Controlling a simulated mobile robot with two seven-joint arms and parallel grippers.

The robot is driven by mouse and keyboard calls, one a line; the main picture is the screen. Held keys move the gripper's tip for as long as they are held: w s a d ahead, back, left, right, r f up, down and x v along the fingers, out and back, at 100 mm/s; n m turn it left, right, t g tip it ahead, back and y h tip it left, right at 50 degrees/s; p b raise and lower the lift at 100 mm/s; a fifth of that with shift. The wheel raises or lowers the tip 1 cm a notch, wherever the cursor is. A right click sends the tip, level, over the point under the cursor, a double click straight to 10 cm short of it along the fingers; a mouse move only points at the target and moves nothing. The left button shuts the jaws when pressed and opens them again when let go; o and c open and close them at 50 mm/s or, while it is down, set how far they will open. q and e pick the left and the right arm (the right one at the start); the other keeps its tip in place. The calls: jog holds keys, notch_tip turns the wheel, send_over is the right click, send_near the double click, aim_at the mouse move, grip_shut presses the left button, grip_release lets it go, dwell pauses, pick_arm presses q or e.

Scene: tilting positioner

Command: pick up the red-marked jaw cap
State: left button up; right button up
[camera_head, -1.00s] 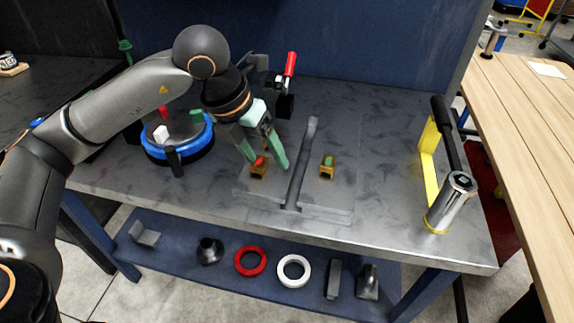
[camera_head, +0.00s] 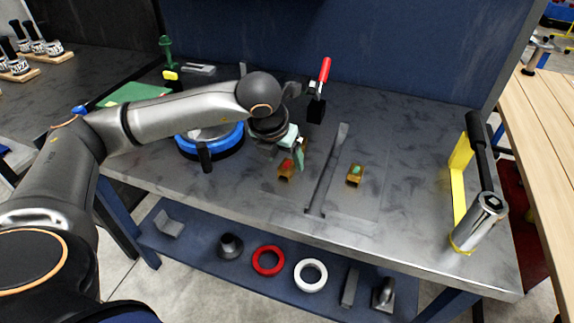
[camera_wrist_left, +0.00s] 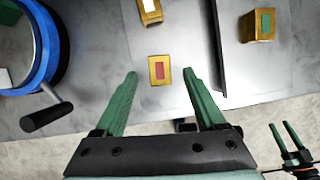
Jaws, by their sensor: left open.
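The red-marked jaw cap (camera_head: 286,174) is a small brass block with a red patch, standing on the grey bench left of a raised metal strip. My left gripper (camera_head: 294,162) is close to it, its green fingers partly hiding one another. In the left wrist view the cap (camera_wrist_left: 155,81) shows between and level with the open, empty fingertips of the left gripper (camera_wrist_left: 160,73); the height gap cannot be told. A green-marked cap (camera_head: 355,180) stands right of the strip. A white-marked cap (camera_wrist_left: 150,15) shows beyond the red one. My right gripper (camera_wrist_left: 280,126) shows small at lower right, fingers apart.
A blue-rimmed round device (camera_head: 218,146) with a dark handle stands left of the cap. A red-handled clamp (camera_head: 324,72) stands behind. The raised metal strip (camera_head: 328,170) runs right of the cap. A yellow bracket (camera_head: 460,185) stands at far right. Bench between strip and bracket is mostly clear.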

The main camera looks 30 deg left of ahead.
pick_arm(q)
jog(key=shift+x, duration=1.25)
grip_shut()
jog(key=shift+r, duration=0.1)
